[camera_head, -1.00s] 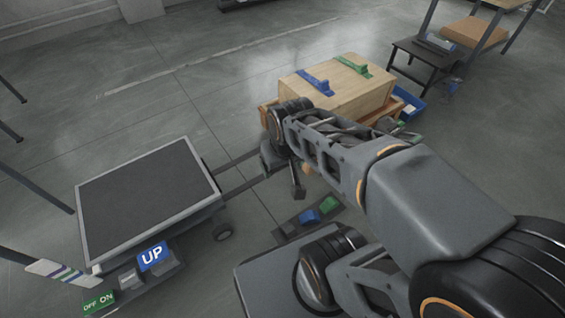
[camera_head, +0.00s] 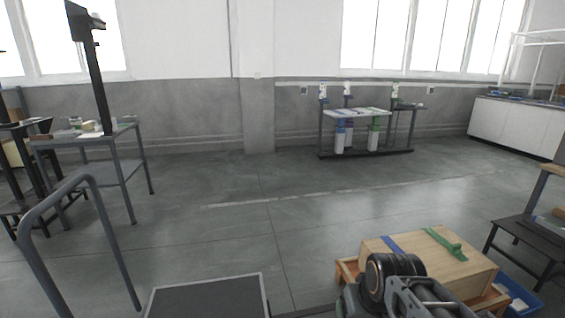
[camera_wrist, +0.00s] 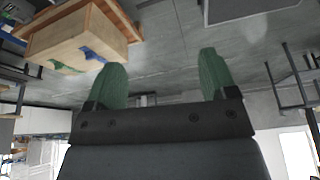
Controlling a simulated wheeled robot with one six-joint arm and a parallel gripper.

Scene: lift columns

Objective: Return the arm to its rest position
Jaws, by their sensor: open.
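My gripper (camera_wrist: 160,82) shows in the wrist view with its two green fingers wide apart and nothing between them. That view is upside down, with the floor above and the windows below. In the head view my arm rises at the bottom right, in front of the wooden box, and the gripper itself cannot be made out there. The wooden box (camera_head: 421,268) has a blue strap and a green strap with a handle. The box also shows at the upper left of the wrist view (camera_wrist: 78,40), apart from my fingers.
A dark platform (camera_head: 208,300) with a light rim lies at the bottom centre, beside a grey handrail (camera_head: 108,225). A blue bin (camera_head: 520,297) and a dark low table (camera_head: 525,240) stand at right. A bench (camera_head: 90,140) stands at left. The middle floor is open.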

